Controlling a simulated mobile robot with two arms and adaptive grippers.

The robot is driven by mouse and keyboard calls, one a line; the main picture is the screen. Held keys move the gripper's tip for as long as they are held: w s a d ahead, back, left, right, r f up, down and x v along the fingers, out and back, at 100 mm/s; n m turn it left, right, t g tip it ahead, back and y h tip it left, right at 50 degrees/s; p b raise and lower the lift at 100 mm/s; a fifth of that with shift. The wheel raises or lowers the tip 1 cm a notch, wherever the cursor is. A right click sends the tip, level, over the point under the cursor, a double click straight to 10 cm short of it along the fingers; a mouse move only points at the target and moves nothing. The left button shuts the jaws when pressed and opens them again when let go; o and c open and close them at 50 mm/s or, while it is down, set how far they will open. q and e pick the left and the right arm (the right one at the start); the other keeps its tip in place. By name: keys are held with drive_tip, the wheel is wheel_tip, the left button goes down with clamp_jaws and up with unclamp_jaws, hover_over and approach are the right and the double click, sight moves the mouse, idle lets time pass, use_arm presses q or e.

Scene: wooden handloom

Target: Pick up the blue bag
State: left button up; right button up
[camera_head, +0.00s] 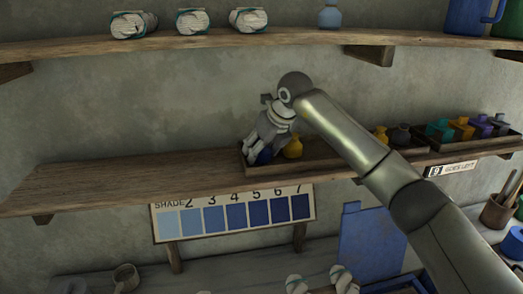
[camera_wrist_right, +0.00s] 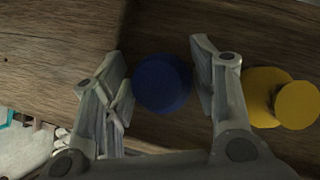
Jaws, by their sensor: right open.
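The blue bag (camera_head: 264,156) sits at the left end of the wooden tray (camera_head: 314,162) on the middle shelf, partly hidden behind my right gripper (camera_head: 254,150). In the right wrist view the blue bag (camera_wrist_right: 162,83) shows as a round dark blue top. It lies between the two spread fingers of my right gripper (camera_wrist_right: 160,58), with a narrow gap to the finger on each side. The gripper is open and reaches down over the bag. My left gripper is in neither view.
A yellow bag (camera_head: 293,147) stands close on the right of the blue one; its yellow top (camera_wrist_right: 297,104) is just outside the right finger. More bags (camera_head: 402,133) stand farther right. The shelf (camera_head: 120,180) left of the tray is bare. An upper shelf (camera_head: 180,43) holds white skeins.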

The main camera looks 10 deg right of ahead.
drive_tip(key=c, duration=0.8)
drive_tip(key=shift+r, duration=0.1)
